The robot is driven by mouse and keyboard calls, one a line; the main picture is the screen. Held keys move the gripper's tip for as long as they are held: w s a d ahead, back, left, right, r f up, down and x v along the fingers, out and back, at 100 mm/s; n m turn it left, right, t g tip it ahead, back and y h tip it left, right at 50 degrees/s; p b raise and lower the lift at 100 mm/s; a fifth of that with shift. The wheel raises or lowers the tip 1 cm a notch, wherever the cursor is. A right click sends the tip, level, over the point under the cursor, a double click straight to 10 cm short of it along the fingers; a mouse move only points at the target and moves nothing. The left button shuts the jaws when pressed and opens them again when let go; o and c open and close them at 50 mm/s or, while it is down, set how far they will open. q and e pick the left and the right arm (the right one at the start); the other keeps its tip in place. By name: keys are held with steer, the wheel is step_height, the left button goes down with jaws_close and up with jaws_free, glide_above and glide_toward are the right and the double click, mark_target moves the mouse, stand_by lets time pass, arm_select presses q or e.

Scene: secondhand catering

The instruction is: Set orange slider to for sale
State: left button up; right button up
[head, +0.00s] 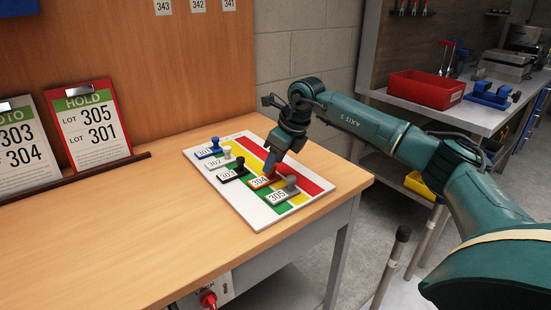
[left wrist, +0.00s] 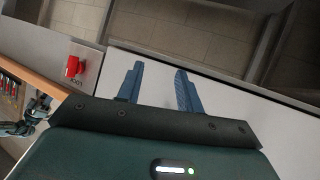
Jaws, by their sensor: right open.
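The orange slider (head: 257,183), labelled 304, is on the white board (head: 249,212) with its green, yellow and red bands. It sits in the green-to-yellow part, with the red band (head: 311,183) beyond it; its exact band is hard to tell. My right gripper (head: 270,168) reaches down over its knob, open, with its fingers around or right beside the knob. The gripper hides most of the knob, and contact cannot be told. My left gripper (left wrist: 160,88) is open and empty in the left wrist view, over a pale surface.
The black slider (head: 234,171) and the grey slider (head: 282,191) flank the orange one closely. The blue slider (head: 212,149) is farther back. A red HOLD clipboard (head: 92,128) leans at the left. The table's left part is clear. A red bin (head: 426,90) stands on another bench.

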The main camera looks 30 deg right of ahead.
mark_target(259, 184)
jaws_close()
stand_by(0.3)
steer(key=shift+a, duration=0.1)
steer(key=shift+s+a, duration=0.2)
steer(key=shift+a, duration=2.45)
jaws_free()
steer(key=shift+a, duration=0.1)
steer(key=shift+r, duration=0.1)
steer(key=shift+s+d+r, duration=0.1)
steer(key=shift+d+r, duration=0.1)
steer(key=shift+r, duration=0.05)
steer(key=v, duration=1.2)
steer(key=shift+s+r, duration=0.15)
steer(key=shift+r, duration=0.05)
